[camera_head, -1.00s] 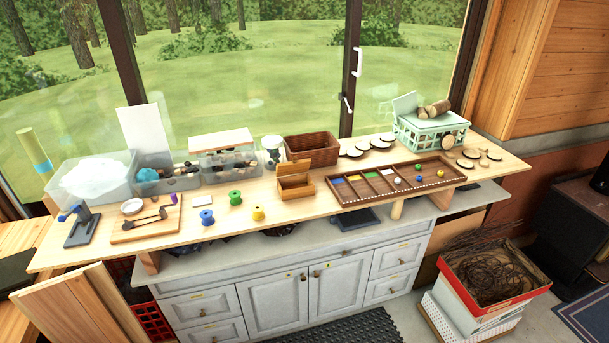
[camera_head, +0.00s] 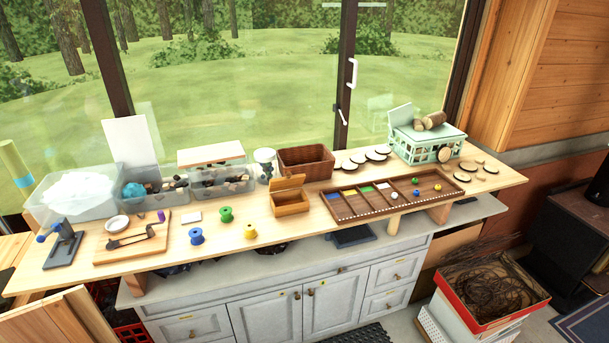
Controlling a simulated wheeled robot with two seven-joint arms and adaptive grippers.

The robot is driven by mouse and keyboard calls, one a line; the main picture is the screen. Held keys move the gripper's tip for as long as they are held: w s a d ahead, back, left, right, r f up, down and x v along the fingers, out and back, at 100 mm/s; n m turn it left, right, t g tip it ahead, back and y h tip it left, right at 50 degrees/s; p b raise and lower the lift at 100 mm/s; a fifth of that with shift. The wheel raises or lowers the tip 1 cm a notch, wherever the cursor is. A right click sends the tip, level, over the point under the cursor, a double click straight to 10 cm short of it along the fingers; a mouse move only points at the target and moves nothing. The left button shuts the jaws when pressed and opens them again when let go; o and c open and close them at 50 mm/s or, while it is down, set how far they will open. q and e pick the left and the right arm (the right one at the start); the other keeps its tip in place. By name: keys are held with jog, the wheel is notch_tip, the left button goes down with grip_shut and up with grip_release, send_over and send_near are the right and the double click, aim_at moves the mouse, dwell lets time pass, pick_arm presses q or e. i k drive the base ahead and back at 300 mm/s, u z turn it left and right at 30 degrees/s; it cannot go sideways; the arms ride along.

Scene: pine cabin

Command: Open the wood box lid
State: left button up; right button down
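The small wood box (camera_head: 290,207) stands on the wooden tabletop, near the middle, left of the long sorting tray. Its lid (camera_head: 287,183) shows as a lighter panel at the top rear of the box, tilted up from the rim. How far it is raised is hard to tell at this size. Neither of my grippers is in view, and nothing touches the box.
A brown basket (camera_head: 306,162) stands close behind the box. The long compartment tray (camera_head: 402,203) lies to its right. The tabletop (camera_head: 335,238) directly in front of the box is clear.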

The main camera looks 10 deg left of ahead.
aim_at(291, 181)
jog(key=i, duration=0.4)
jog(key=u, duration=0.8)
